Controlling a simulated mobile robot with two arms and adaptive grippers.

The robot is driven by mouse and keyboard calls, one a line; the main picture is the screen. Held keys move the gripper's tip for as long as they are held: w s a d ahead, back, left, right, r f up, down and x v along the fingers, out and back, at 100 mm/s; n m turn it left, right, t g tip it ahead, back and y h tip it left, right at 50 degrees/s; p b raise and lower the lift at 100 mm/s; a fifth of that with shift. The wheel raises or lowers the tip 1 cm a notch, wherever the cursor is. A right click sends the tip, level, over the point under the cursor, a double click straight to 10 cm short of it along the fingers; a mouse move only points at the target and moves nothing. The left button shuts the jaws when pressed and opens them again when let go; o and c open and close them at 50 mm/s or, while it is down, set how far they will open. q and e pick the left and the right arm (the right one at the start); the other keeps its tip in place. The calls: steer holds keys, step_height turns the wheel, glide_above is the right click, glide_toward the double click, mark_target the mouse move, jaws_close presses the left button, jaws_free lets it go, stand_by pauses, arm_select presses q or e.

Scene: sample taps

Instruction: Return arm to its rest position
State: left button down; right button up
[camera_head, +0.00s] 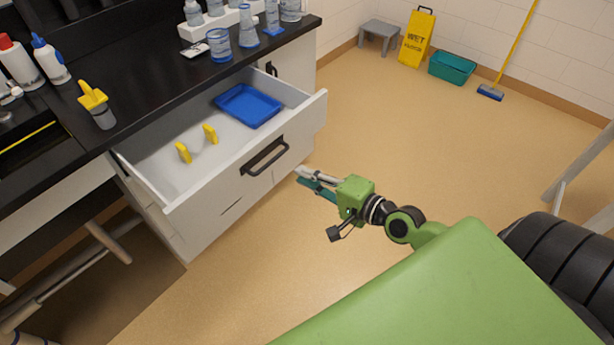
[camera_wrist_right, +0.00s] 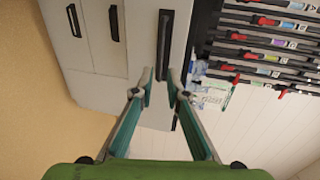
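My right gripper (camera_head: 308,177) is in front of the open drawer (camera_head: 180,192), over the floor and apart from the drawer's black handle (camera_head: 265,157). In the right wrist view its two teal fingers (camera_wrist_right: 161,78) stand apart with a gap between the tips, and nothing is held. A black handle (camera_wrist_right: 165,40) on a white front shows beyond the fingertips there. My left arm and gripper are not in the head view.
The drawer holds a blue tray (camera_head: 249,105) and yellow clips (camera_head: 184,153). The black counter (camera_head: 150,85) carries bottles and beakers. A stool (camera_head: 380,33), a yellow wet-floor sign (camera_head: 416,38), a teal bucket (camera_head: 452,67) and a mop (camera_head: 491,92) stand behind. The middle floor is clear.

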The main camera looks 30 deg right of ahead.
stand_by(0.3)
steer(key=s+d+f+n+g+h, duration=0.2)
steer(key=s+f, duration=0.2)
steer(key=f, duration=0.7)
steer(key=s+d+f+n+g+h, duration=0.15)
steer(key=s+f, duration=0.25)
steer(key=f, duration=0.7)
steer(key=s+d+f+n+g+h, duration=0.1)
steer(key=s+d+f+n+g, duration=0.25)
steer(key=f, duration=0.75)
steer(key=s+a+f+n+g, duration=0.2)
steer(key=s+f, duration=0.4)
steer(key=s, duration=0.4)
steer(key=s+a+f+n+g, duration=0.2)
steer(key=s+a+f+n, duration=0.2)
steer(key=s, duration=0.5)
steer(key=s+a+f+n+g, duration=0.2)
steer(key=s+a+f+n, duration=0.1)
steer(key=s+f, duration=0.5)
steer(key=s+a+h, duration=0.1)
steer(key=s, duration=0.1)
steer(key=shift+s+f+n+g, duration=0.3)
steer(key=shift+f, duration=0.05)
